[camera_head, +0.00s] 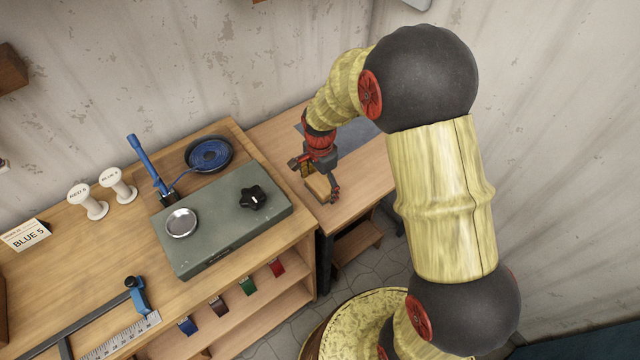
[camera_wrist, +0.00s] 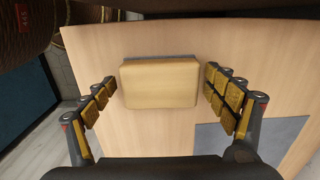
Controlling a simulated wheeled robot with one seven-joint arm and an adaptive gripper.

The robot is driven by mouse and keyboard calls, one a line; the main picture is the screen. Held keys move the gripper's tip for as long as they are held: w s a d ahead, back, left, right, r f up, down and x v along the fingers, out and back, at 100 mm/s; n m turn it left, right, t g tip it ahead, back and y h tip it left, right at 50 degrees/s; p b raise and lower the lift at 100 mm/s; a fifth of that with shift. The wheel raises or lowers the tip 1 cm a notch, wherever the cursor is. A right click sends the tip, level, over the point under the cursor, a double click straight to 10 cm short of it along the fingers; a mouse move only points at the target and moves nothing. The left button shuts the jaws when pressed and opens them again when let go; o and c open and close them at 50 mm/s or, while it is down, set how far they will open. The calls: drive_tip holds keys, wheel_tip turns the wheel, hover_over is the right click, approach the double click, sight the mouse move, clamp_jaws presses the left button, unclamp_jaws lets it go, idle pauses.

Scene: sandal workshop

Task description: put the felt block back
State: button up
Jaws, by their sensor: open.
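The felt block (camera_wrist: 160,84) is a tan rounded rectangular block on a wooden table top (camera_wrist: 240,50). In the wrist view it lies between the two spread fingers of my gripper (camera_wrist: 160,95), with a gap on each side. A thin grey-blue edge shows along its far side. In the head view my gripper (camera_head: 319,180) points down over the right-hand table, and the block (camera_head: 318,187) is partly hidden by the fingers.
A grey-blue sheet (camera_wrist: 250,140) lies on the same table. The left workbench (camera_head: 110,235) carries a grey-green box (camera_head: 225,238) with a black knob and metal dish, a blue coil (camera_head: 209,154), white spools (camera_head: 117,183), a "BLUE 5" card (camera_head: 28,235) and a ruler (camera_head: 120,335).

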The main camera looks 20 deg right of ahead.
sight(320, 184)
drive_tip(key=shift+r, duration=0.15)
drive_tip(key=s+r+n+t+p, duration=0.1)
drive_tip(key=s+r+n+p, duration=0.2)
drive_tip(key=r, duration=1)
drive_tip(key=s+r+n+t+p, duration=0.1)
drive_tip(key=s+r+n+t, duration=0.15)
drive_tip(key=s+r, duration=0.7)
drive_tip(key=s+r+n+t, duration=0.2)
drive_tip(key=s+r+n, duration=0.7)
drive_tip(key=r, duration=0.1)
drive_tip(key=shift+s+r, duration=0.15)
drive_tip(key=shift+s, duration=0.15)
drive_tip(key=shift+c, duration=0.8)
